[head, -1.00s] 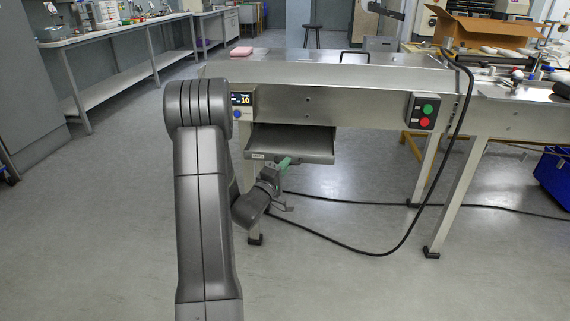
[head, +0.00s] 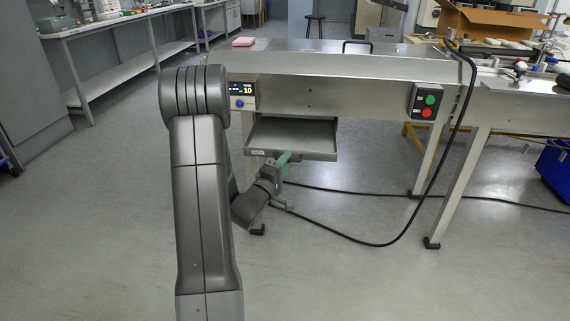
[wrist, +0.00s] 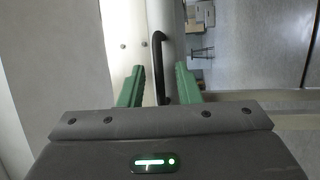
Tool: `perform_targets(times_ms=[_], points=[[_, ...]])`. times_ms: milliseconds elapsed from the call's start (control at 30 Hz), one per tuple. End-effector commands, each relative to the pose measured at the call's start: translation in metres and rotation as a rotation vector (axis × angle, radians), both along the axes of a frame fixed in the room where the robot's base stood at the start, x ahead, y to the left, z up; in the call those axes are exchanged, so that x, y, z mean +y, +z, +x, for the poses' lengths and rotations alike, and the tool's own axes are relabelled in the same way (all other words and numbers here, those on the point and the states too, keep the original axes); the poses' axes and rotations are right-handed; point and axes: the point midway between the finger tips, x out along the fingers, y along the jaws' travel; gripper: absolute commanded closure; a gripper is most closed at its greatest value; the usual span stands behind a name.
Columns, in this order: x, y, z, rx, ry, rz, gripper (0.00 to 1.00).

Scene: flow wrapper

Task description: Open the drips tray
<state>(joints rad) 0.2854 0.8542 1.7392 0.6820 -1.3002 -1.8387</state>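The drips tray (head: 318,154) is a shallow grey metal tray with a small label, slid part way out from under the machine. My gripper (head: 284,159) is at its front edge in the head view; the handle cannot be made out there. In the wrist view a black bar handle (wrist: 159,55) runs between the two green fingers of my gripper (wrist: 160,68), centred between them. The fingers are partly closed around the bar. Narrow gaps seem to show beside it, but the tray moves with my gripper. The exact contact is hidden.
The wrapper body (head: 365,97) is above the tray, with a small display (head: 243,90) and a green and red button box (head: 425,101). A black cable (head: 375,243) loops over the floor to the right. A bench (head: 120,35) stands left.

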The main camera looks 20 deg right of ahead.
Motion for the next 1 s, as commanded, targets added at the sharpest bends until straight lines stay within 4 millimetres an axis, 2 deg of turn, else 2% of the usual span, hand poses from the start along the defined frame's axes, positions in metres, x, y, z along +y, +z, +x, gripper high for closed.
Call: perform_targets(times_ms=[167, 267, 700, 900, 1000], points=[[0.002, 0.000, -0.001, 0.001, 0.001, 0.001, 0.70], [0.011, -0.001, -0.006, 0.002, 0.003, 0.000, 0.70], [0.087, -0.017, -0.061, 0.005, 0.005, 0.001, 0.70], [0.106, -0.021, -0.075, 0.002, 0.003, 0.000, 0.70], [0.110, -0.022, -0.079, 0.001, 0.001, 0.000, 0.70]])
